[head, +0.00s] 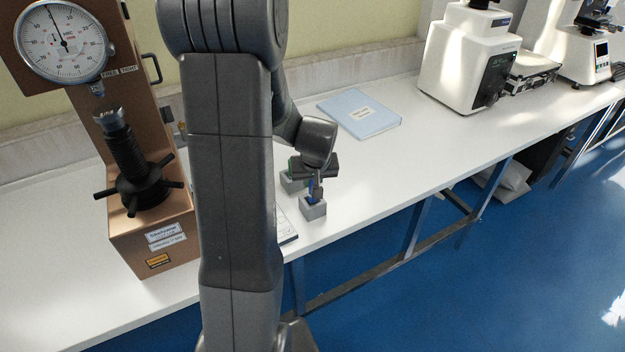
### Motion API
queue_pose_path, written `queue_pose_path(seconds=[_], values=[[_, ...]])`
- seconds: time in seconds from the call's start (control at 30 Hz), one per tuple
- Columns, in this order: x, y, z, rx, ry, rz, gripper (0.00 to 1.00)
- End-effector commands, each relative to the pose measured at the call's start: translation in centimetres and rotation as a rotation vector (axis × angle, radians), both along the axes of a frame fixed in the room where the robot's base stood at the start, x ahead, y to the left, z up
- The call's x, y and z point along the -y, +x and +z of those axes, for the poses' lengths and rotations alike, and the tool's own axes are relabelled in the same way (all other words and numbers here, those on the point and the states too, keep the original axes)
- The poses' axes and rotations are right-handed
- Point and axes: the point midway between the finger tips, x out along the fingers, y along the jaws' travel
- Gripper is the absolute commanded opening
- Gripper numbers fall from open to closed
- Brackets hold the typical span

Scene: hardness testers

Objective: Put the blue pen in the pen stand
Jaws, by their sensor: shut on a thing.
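My gripper (317,188) points down near the front edge of the white bench, shut on the blue pen (311,192). Only a small blue part of the pen shows between and below the fingers. A small grey block (313,210), which looks like the pen stand, is directly below the fingers. The pen's lower end meets the top of this block in the picture, but I cannot tell whether it is inside or just above. A second grey block (291,184) with something green at its top is behind and to the left, partly hidden by my gripper.
A brown hardness tester (155,240) with a dial stands at the left. A paper or notebook (285,228) lies left of the block, partly behind my arm. A light blue folder (360,112) lies farther back. White machines (465,60) stand at right. The bench (400,165) between is clear.

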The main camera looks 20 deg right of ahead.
Motion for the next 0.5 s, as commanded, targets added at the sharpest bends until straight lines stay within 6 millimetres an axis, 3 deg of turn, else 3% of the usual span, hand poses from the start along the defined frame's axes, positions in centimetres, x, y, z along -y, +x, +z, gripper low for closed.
queue_pose_path(seconds=[0.5], values=[[0.0, 0.0, -1.7, 0.000, 0.000, 0.000, 0.00]])
